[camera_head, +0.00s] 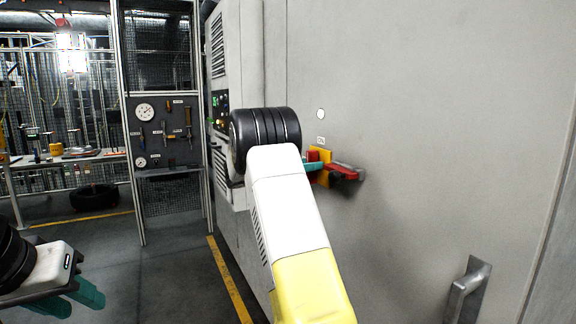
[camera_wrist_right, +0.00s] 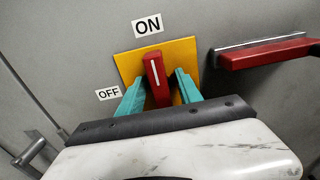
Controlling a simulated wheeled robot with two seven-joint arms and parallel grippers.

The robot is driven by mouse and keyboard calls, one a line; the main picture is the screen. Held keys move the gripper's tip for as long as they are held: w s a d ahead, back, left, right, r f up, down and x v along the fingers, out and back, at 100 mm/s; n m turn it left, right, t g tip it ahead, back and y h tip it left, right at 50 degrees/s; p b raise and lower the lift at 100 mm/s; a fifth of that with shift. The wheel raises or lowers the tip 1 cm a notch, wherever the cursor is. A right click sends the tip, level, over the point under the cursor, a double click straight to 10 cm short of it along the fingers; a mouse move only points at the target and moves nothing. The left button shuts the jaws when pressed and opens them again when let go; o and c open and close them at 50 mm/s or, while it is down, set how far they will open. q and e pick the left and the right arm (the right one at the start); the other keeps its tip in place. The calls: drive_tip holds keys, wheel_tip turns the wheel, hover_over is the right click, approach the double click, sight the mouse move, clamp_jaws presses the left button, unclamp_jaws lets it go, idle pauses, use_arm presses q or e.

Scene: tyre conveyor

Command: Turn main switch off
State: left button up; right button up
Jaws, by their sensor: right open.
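The main switch is a red handle (camera_wrist_right: 157,78) with a white line, on a yellow plate (camera_wrist_right: 128,64) on the grey cabinet wall. In the right wrist view its line points up towards the ON label (camera_wrist_right: 147,25); the OFF label (camera_wrist_right: 109,93) is at its left. My right gripper (camera_wrist_right: 159,77) is open, with one teal finger on each side of the handle. Small gaps show between fingers and handle. In the head view the yellow plate (camera_head: 325,155) is partly hidden by my right arm. My left gripper (camera_head: 68,299) hangs low at the left, its finger gap unclear.
A second red bar on a grey mount (camera_wrist_right: 265,54) sticks out right of the switch. A metal door handle (camera_head: 468,290) is at the lower right. A tool board (camera_head: 163,130) stands at the back left, with open floor before it.

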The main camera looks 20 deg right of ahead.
clamp_jaws()
drive_tip(key=shift+m, duration=0.4)
drive_tip(key=m, duration=0.3)
drive_tip(key=shift+s+m, duration=0.2)
drive_tip(key=shift+m, duration=0.2)
drive_tip(key=m, duration=0.4)
drive_tip(key=shift+s+f+m, duration=0.15)
drive_tip(key=shift+s+m, duration=0.05)
drive_tip(key=shift+m, duration=0.1)
drive_tip(key=m, duration=0.4)
drive_tip(key=shift+s+f+m, duration=0.1)
drive_tip(key=shift+f+m, duration=0.1)
drive_tip(key=shift+m, duration=0.1)
drive_tip(key=m, duration=0.4)
drive_tip(key=shift+f, duration=0.2)
